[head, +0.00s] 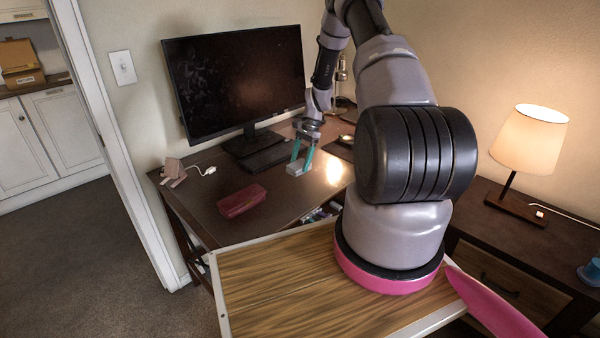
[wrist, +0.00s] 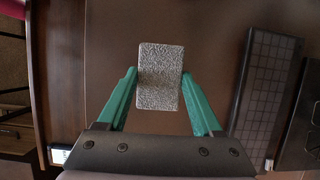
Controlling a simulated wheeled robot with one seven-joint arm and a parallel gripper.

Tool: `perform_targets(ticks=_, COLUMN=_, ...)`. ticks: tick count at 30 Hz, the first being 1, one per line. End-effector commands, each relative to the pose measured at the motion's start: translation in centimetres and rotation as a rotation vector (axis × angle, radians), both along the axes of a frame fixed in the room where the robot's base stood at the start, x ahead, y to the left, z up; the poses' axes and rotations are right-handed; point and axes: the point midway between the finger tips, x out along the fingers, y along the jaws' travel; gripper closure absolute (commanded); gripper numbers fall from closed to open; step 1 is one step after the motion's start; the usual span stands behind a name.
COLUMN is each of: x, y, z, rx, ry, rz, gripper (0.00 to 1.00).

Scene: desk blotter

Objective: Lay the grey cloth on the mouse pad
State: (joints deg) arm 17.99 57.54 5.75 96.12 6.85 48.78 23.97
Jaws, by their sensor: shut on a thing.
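The grey cloth (wrist: 160,75) is a small, speckled, folded-looking block between the teal fingers of my gripper (wrist: 160,90) in the wrist view. My gripper (head: 301,152) is shut on it, and the cloth (head: 299,168) shows below the fingertips in the head view. It is over the brown desk surface, in front of the keyboard's right end; I cannot tell whether it touches the surface. A dark flat piece (head: 340,149), perhaps the mouse pad, lies to the right of my gripper, partly hidden by my arm. I cannot identify the mouse pad for sure.
The keyboard (head: 268,157) lies before the monitor (head: 235,80); it also shows in the wrist view (wrist: 265,85). A dark red case (head: 241,201) lies near the front edge, and a pinkish object (head: 173,172) with a white cable stands at the left. The desk between is clear.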

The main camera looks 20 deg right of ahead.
Motion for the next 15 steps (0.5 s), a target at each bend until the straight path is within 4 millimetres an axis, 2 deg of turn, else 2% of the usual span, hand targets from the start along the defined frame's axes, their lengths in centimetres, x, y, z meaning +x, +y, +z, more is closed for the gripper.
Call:
perform_targets(ticks=3, x=0.0, y=0.1, z=2.4, rx=0.0, ry=-0.002, rz=0.001, gripper=0.94)
perform_targets(ticks=7, x=0.1, y=-0.1, z=3.9, rx=0.0, ry=-0.001, rz=0.016, gripper=0.94)
perform_targets(ticks=11, x=0.4, y=-1.2, z=4.3, rx=-0.001, ry=0.0, rz=0.108, gripper=0.94)
perform_targets(ticks=15, x=1.0, y=-3.3, z=3.8, rx=-0.001, ry=0.003, rz=0.317, gripper=0.94)
